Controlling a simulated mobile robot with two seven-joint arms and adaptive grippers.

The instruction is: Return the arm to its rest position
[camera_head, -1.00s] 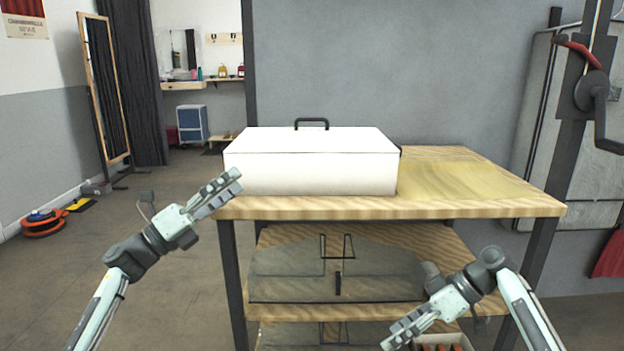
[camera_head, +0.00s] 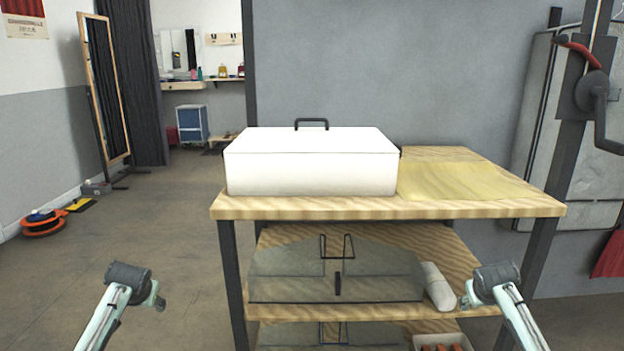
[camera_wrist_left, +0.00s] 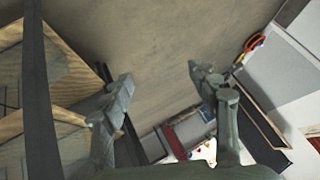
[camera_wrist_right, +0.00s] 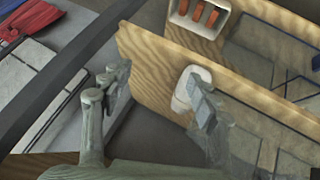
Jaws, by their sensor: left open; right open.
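My left gripper (camera_wrist_left: 165,92) is open and empty in the left wrist view, with bare floor between its fingers. In the head view only my left forearm and wrist show at the lower left, clear of the table; the fingers are out of sight there. My right gripper (camera_wrist_right: 160,95) is open and empty in the right wrist view, with the shelf edge and a white rounded object (camera_wrist_right: 190,88) behind its fingers. In the head view my right forearm and wrist show at the lower right, in front of the table's right side; its fingers do not show.
A wooden table (camera_head: 480,207) carries a closed white case (camera_head: 310,170) with a dark handle. The lower shelf holds a grey translucent panel (camera_head: 300,275) and the white rounded object. A bin (camera_head: 440,341) stands lower right. Open floor (camera_head: 170,230) lies left.

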